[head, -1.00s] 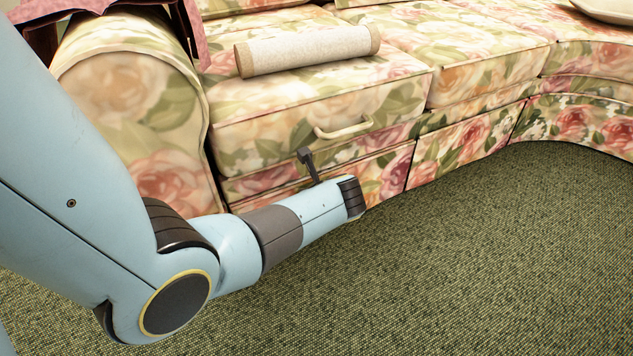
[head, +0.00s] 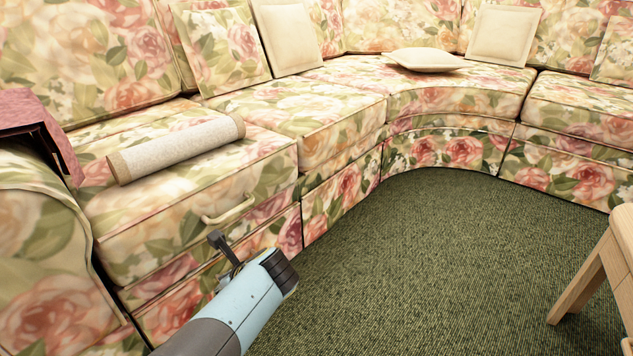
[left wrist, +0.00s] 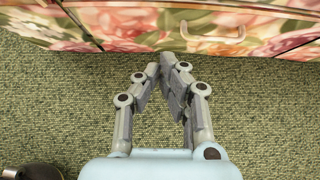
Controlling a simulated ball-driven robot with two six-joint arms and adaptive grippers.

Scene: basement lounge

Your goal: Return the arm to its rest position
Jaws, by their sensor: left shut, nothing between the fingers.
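My left arm comes in from the bottom of the head view, low in front of a floral sofa (head: 340,205). My left gripper is mostly hidden behind its own wrist there; a dark finger part (head: 222,245) shows near the sofa front. In the left wrist view the left gripper (left wrist: 168,66) is shut and empty, its fingertips together. It is over the green carpet, close to the sofa's front face. A cream handle (head: 230,209) on the sofa front is just above and beyond it, apart from it. My right gripper is not in view.
A rolled beige mat (head: 178,148) lies on the seat. Cream cushions (head: 287,38) rest along the back, and one lies flat (head: 426,60) at the corner. A wooden stool leg (head: 580,275) stands at right. The green carpet (head: 390,260) between is clear.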

